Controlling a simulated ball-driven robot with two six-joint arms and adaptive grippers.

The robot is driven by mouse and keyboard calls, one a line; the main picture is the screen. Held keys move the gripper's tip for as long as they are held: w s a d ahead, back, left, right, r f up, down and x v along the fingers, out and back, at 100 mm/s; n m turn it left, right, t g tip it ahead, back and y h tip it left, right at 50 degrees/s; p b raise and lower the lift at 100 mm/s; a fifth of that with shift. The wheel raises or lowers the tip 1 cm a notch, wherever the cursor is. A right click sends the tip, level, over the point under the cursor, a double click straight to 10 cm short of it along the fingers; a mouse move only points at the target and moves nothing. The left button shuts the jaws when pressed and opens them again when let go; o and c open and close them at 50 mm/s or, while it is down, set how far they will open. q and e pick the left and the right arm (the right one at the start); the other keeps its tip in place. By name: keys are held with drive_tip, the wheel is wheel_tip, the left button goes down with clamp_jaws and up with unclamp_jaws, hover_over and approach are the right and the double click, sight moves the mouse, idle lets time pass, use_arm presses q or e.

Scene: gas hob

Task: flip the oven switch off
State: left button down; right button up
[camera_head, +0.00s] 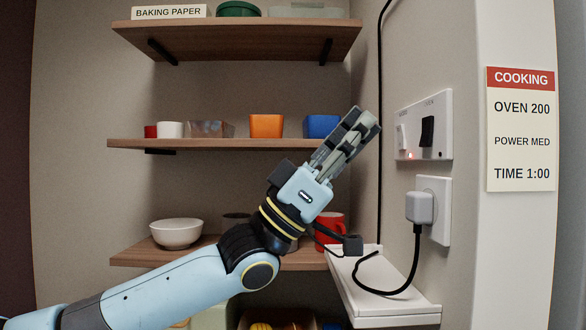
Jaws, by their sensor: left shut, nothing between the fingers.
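The oven switch is on a white wall plate (424,126) on the right wall. The plate carries a white rocker (402,137) on the left and a larger black rocker (427,131) on the right, with a small red light lit at its lower left. My right gripper is not in view.
Below the plate, a grey plug (419,207) sits in a wall socket (437,182); its black cable loops onto a white ledge (385,300). Wooden shelves (240,40) with cups and bowls stand behind my arm. A cooking sign (520,130) hangs at right.

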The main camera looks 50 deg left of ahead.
use_arm(q)
drive_tip(key=v, duration=0.8)
drive_tip(key=shift+s+a+r+y+p, duration=0.25)
drive_tip(key=shift+a+r+y+p, duration=0.05)
drive_tip(key=shift+a+r, duration=0.15)
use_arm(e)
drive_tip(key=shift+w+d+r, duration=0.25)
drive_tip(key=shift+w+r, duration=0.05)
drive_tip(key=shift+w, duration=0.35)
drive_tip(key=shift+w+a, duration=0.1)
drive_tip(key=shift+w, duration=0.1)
